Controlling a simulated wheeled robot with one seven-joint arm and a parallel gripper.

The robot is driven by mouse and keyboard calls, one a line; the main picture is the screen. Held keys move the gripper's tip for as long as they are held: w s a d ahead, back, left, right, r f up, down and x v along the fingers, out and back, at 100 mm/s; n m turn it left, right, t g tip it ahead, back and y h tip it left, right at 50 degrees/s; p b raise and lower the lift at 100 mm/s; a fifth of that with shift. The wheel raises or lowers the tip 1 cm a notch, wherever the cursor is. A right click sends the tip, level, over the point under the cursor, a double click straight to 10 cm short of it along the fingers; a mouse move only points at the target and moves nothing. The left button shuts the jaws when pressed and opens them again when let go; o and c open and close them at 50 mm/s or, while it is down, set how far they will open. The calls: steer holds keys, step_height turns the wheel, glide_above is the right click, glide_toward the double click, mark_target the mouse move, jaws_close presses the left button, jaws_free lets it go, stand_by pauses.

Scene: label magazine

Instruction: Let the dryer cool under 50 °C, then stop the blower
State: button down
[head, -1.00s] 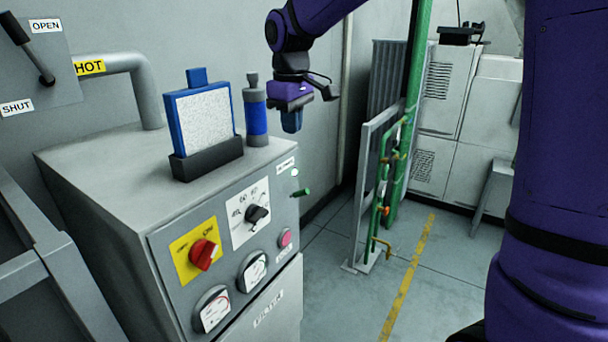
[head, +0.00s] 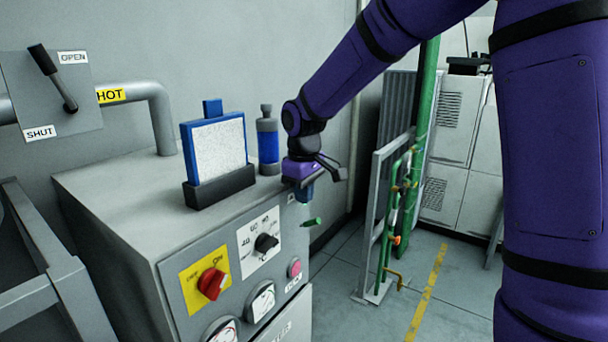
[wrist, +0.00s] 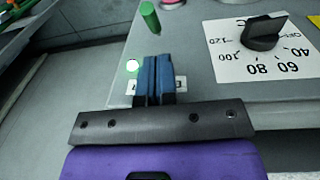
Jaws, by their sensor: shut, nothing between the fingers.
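The dryer cabinet (head: 125,195) carries a sloped control panel. A red knob (head: 212,284) sits on a yellow plate marked ON. A black selector dial (head: 266,243) has a temperature scale; it also shows in the wrist view (wrist: 263,32), its setting unclear. A green lever (head: 311,222) and a pink button (head: 295,268) are at the panel's right. My gripper (head: 306,196) is shut and empty at the panel's upper right corner. In the wrist view its fingertips (wrist: 155,62) partly cover a label beside a pale lamp (wrist: 132,66).
A blue-framed filter (head: 218,148) in a dark holder and a blue-grey bottle (head: 268,142) stand on top. A HOT pipe (head: 158,110) and an OPEN/SHUT lever (head: 54,80) are behind, left. Green pipework (head: 392,215) stands right, beyond some clear floor.

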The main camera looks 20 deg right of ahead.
mark_target(313, 220)
steer(key=shift+s+d+f, duration=0.35)
steer(key=shift+d+f, duration=0.15)
steer(key=shift+f, duration=0.3)
steer(key=shift+s+d+f, duration=0.3)
steer(key=shift+d+f, duration=0.15)
steer(key=shift+f, duration=0.35)
steer(key=shift+d+f, duration=0.1)
